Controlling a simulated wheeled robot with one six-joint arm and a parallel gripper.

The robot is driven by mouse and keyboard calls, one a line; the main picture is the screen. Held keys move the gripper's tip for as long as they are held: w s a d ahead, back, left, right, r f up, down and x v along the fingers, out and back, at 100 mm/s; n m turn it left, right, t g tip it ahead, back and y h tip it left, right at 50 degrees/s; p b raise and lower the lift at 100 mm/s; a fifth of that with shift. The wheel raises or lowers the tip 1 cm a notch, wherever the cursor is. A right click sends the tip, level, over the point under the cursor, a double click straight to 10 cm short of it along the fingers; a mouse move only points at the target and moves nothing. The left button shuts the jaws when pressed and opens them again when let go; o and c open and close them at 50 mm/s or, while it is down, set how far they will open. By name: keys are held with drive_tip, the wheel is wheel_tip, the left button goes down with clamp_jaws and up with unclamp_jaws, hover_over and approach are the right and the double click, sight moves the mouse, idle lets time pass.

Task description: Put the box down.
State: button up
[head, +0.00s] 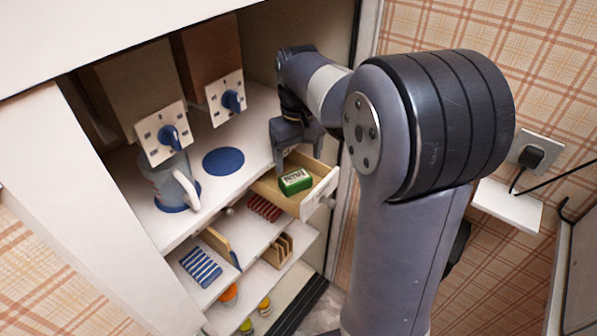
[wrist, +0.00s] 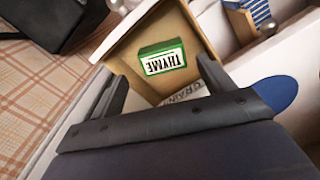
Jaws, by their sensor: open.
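The box is a small green box with a white label reading THYME. In the head view the box (head: 296,181) lies in an open wooden drawer (head: 318,196). The wrist view shows the box (wrist: 161,60) on the bare drawer floor, apart from the fingers. My gripper (wrist: 162,88) is open and empty, with its two fingers spread at the near side of the drawer. In the head view my gripper (head: 297,146) is just behind and above the box. A white label with partly hidden lettering (wrist: 190,92) shows between the fingers.
A clear jug (head: 170,185) stands on a blue disc at the left of the shelf. Another blue disc (head: 223,161) is bare. Two dial panels (head: 161,133) hang above. Lower shelves hold a blue-striped item (head: 201,266), a wooden rack (head: 278,250) and small jars.

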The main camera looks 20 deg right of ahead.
wheel_tip(320, 180, up, 4)
drive_tip(key=shift+f, duration=0.1)
drive_tip(key=shift+c, duration=0.3)
idle(1.0)
